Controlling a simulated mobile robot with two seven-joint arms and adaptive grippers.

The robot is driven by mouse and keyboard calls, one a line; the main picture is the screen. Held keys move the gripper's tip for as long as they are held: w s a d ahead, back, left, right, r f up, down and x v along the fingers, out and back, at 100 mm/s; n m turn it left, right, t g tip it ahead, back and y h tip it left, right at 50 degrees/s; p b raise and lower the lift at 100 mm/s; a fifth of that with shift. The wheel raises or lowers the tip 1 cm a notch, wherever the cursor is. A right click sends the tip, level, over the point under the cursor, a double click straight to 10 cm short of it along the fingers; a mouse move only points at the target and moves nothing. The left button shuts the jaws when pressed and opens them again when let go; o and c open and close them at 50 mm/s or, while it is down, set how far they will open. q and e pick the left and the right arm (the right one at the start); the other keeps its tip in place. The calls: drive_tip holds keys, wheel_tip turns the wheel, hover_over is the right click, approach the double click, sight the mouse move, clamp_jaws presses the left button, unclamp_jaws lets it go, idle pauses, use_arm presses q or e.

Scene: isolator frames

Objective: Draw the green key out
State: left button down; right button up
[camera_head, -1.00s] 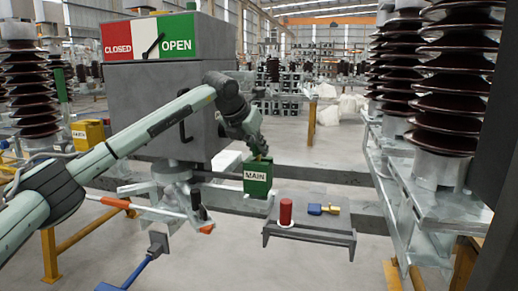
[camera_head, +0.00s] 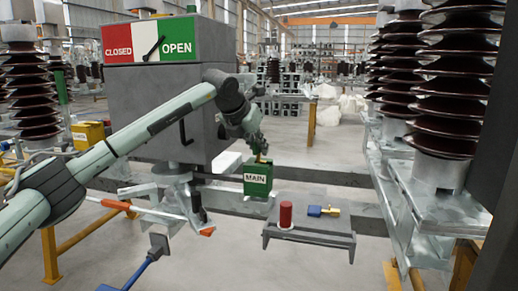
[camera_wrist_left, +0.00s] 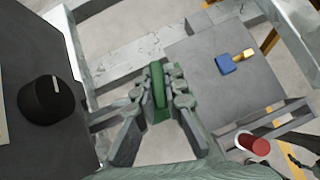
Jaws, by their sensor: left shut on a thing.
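My left gripper (camera_head: 258,148) is just above the green lock box marked MAIN (camera_head: 257,180). In the left wrist view my left gripper (camera_wrist_left: 160,98) is shut, its two fingers on either side of the green key (camera_wrist_left: 157,82). In the head view the fingers hide the key's green head. A short brass-coloured piece (camera_head: 261,158) shows between the fingertips and the top of the box. I cannot tell how far the key sits in the lock. My right gripper is not in view.
A grey shelf (camera_head: 318,228) to the right holds a red cylinder (camera_head: 286,214) and a blue key with a brass end (camera_head: 323,210). A yellow box (camera_head: 88,135) is at the left. The large grey cabinet (camera_head: 170,110) stands close behind my left arm.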

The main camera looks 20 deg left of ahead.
use_arm(q)
drive_tip(key=shift+r+p, duration=0.6)
drive_tip(key=shift+r, duration=2.65)
